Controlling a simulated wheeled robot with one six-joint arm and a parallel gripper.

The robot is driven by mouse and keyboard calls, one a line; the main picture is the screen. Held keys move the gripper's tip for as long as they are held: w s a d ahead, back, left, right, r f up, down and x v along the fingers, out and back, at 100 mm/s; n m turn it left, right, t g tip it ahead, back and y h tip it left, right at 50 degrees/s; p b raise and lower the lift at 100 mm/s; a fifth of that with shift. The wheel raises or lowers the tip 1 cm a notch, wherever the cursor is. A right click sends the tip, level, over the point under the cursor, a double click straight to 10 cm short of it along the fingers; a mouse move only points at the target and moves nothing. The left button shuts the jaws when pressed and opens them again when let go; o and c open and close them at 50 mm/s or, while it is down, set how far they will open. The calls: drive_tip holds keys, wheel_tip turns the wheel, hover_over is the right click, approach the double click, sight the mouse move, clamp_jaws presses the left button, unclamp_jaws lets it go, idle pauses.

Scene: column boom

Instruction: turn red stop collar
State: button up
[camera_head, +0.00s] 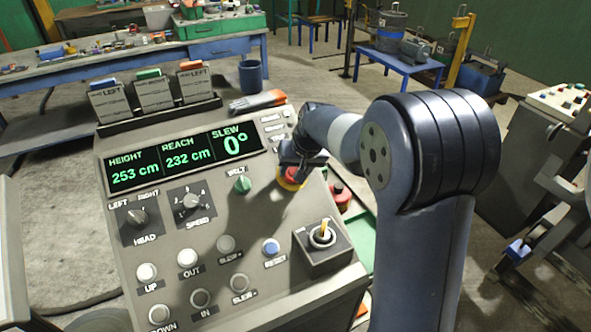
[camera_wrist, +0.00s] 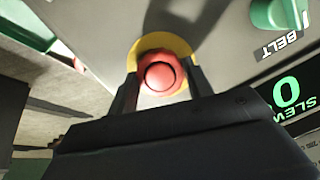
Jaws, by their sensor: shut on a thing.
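The red stop collar (camera_wrist: 161,74) is a round red knob on a yellow ring on the grey control panel (camera_head: 130,240). In the head view the red stop collar (camera_head: 292,176) shows only in part under my wrist. My gripper (camera_wrist: 163,80) is shut on the collar, with one dark finger on each side of it in the wrist view. In the head view my gripper (camera_head: 291,172) is at the panel's right side, its fingers mostly hidden by my arm.
Another red button (camera_head: 340,194) sits just right of the panel.

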drive_tip(key=m, duration=0.4)
drive_tip(key=shift+y, duration=0.3)
drive_tip(key=shift+d+m, duration=0.1)
drive_tip(key=shift+m, duration=1.8)
drive_tip(key=o, duration=1)
drive_tip(key=b+v, duration=0.1)
drive_tip(key=v, duration=0.9)
drive_tip(key=shift+s+d+r+b, duration=0.25)
drive_tip(key=shift+d+b, duration=0.1)
drive_tip(key=shift+f, duration=0.1)
